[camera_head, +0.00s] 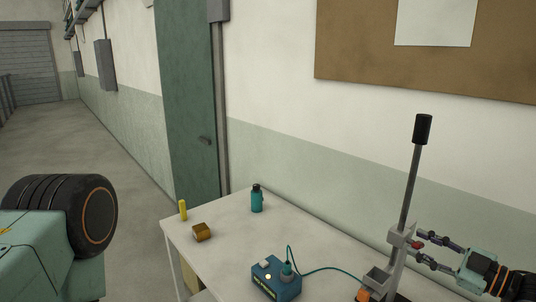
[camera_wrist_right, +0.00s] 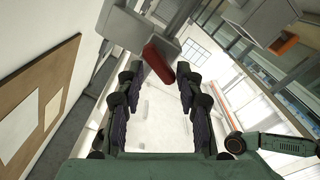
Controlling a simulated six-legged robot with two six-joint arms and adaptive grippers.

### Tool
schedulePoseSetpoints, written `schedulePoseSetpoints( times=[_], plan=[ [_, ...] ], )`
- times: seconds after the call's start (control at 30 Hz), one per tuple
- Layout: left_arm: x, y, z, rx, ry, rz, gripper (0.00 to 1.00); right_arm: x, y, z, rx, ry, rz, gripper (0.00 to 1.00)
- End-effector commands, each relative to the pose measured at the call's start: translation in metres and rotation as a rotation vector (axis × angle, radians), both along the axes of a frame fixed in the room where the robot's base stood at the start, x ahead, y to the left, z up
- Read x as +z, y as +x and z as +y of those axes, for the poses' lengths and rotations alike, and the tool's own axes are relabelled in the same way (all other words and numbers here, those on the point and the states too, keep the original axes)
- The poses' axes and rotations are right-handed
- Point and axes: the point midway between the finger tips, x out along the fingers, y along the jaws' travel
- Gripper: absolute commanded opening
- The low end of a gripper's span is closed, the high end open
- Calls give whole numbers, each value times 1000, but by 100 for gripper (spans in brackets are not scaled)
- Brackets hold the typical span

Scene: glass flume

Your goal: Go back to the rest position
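My right gripper (camera_head: 424,248) comes in from the right edge of the head view. Its two fingers are spread apart beside a grey stand (camera_head: 399,246) that carries a long upright lever with a black handle (camera_head: 423,129). A small red knob (camera_head: 418,244) on the stand lies close to the fingertips. In the right wrist view the fingers (camera_wrist_right: 156,76) are wide apart with nothing between them. The red knob (camera_wrist_right: 159,66) shows just past the tips, slightly tilted; whether a finger touches it I cannot tell. My left gripper is in neither view.
The pale table (camera_head: 225,238) holds a teal bottle (camera_head: 257,201), a yellow cylinder (camera_head: 183,210), a brown block (camera_head: 202,232) and a teal box (camera_head: 276,281) with a cable (camera_head: 325,268). A wall with a corkboard (camera_head: 357,48) stands behind. Open floor (camera_head: 88,146) lies left.

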Motion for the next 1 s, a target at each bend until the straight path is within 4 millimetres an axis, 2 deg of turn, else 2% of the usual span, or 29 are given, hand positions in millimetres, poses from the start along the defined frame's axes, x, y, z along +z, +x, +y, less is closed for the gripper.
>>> schedulePoseSetpoints(
  times=[0.3,0.7,1.0],
  plan=[
    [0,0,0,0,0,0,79,1,1,-1,-1,96,81,36],
    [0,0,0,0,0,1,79,1,1,-1,0,102,85,36],
    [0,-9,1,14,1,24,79,5,-2,16,14,125,91,36]
  ],
)
